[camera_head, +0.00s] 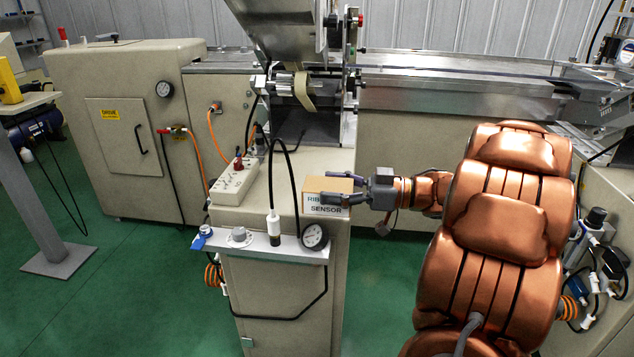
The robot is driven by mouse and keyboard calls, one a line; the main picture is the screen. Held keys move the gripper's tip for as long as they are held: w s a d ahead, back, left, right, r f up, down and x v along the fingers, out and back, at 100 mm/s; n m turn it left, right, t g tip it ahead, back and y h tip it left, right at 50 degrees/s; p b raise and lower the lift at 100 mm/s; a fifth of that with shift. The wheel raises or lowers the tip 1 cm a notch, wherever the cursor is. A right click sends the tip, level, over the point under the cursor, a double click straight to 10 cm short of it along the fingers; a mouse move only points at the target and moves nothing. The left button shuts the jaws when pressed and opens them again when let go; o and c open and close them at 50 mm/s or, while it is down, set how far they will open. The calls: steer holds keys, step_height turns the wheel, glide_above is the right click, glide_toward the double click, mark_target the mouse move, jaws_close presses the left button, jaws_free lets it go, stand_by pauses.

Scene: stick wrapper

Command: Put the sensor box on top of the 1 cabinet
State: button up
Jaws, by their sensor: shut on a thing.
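The sensor box (315,185) is a small tan carton with a white label reading "SENSOR" on its front. My gripper (338,189) reaches in from the right and is shut on the box, with its fingers across the box's upper part and front. The box is at the right edge of the top of the beige middle cabinet (285,168). I cannot tell whether it rests on that top or hangs just above it. Another beige cabinet (128,150) with a yellow label stands at the left. I see no number 1 on either cabinet.
A white switch box (234,181) sits on the middle cabinet's left side. A black cable with a white plug (273,222) arches over the top. A front panel holds a pressure gauge (314,237) and knob. Metal machinery (305,95) stands behind. Some bare top lies between cable and box.

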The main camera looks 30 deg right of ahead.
steer(key=w+d, duration=0.1)
steer(key=w, duration=0.2)
steer(key=w+d, duration=0.1)
steer(key=w, duration=0.2)
steer(key=w+d+f, duration=0.1)
steer(key=w, duration=0.2)
steer(key=shift+w+d+b, duration=0.1)
steer(key=shift+d+b, duration=0.3)
steer(key=shift+f+b, duration=0.55)
steer(key=shift+f, duration=1.15)
steer(key=shift+f, duration=0.15)
steer(key=o, duration=1.2)
steer(key=shift+d, duration=0.15)
steer(key=p+v, duration=0.2)
steer(key=v, duration=0.9)
steer(key=shift+s+d, duration=0.3)
